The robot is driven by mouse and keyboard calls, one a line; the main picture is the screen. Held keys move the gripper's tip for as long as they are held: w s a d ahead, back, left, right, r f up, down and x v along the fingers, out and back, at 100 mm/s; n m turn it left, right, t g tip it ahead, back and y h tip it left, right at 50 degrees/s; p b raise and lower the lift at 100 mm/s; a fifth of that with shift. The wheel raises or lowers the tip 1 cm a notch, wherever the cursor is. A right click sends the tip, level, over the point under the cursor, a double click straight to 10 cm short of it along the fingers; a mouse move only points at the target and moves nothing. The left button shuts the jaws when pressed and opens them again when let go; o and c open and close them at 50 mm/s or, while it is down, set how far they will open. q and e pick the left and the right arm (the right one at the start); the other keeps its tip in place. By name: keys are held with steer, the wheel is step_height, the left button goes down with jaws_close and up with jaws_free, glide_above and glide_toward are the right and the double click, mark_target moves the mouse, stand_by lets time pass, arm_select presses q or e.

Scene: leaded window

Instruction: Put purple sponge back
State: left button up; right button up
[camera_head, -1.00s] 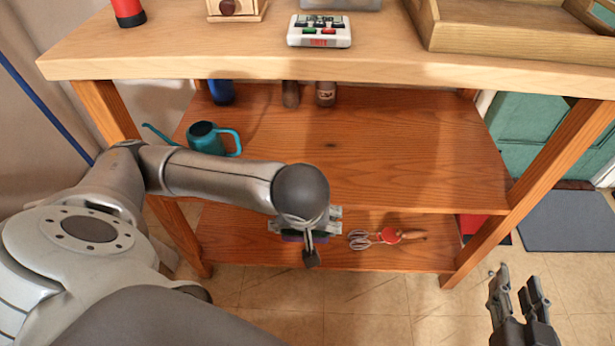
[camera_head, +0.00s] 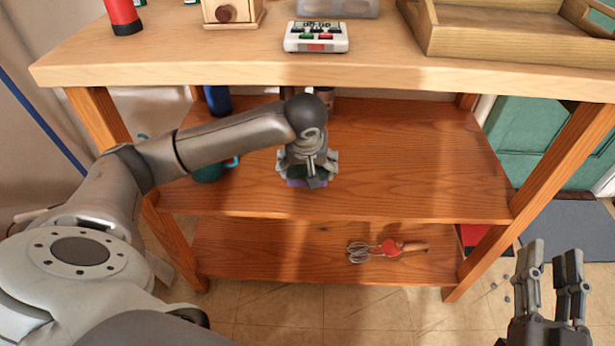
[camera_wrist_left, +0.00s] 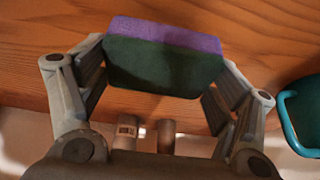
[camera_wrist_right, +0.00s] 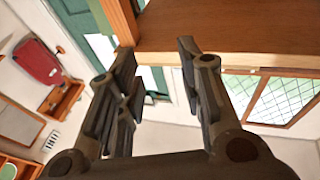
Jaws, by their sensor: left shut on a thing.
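The purple sponge (camera_wrist_left: 165,35) has a purple layer and a dark green layer. It is held between the fingers of my left gripper (camera_wrist_left: 160,75) in the left wrist view. In the head view my left gripper (camera_head: 308,172) is over the middle shelf (camera_head: 400,165), and the sponge (camera_head: 306,183) shows just below its fingers. I cannot tell whether the sponge touches the shelf. My right gripper (camera_head: 548,265) is at the lower right of the head view, open and empty, apart from the shelving. It also shows open in the right wrist view (camera_wrist_right: 160,70).
A teal watering can (camera_head: 210,172) is partly hidden behind my left arm. A blue item (camera_head: 218,100) stands behind it. The middle shelf's right part is clear. The tabletop (camera_head: 200,60) overhangs the shelves.

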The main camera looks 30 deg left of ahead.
mark_target(307, 173)
arm_select(q)
step_height(307, 173, down, 3)
steer(key=shift+r+b, duration=0.1)
steer(key=shift+b, duration=0.35)
arm_select(e)
steer(key=shift+s+a+r+t+y, duration=0.1)
steer(key=shift+s+r+t+y, duration=0.15)
steer(key=shift+r+t, duration=0.35)
steer(key=shift+s+d+r+t+y, duration=0.15)
steer(key=shift+s+r+t, duration=0.2)
steer(key=shift+r, duration=0.55)
steer(key=shift+s+a+r+t+y, duration=0.2)
steer(key=shift+r+t, duration=0.25)
steer(key=shift+r, duration=0.3)
steer(key=shift+s, duration=0.1)
arm_select(q)
steer(key=shift+f, duration=0.3)
arm_select(e)
steer(key=shift+s+r+t, duration=0.2)
steer(key=shift+r+t, duration=0.1)
arm_select(q)
steer(key=o, duration=0.8)
steer(key=shift+r, duration=0.1)
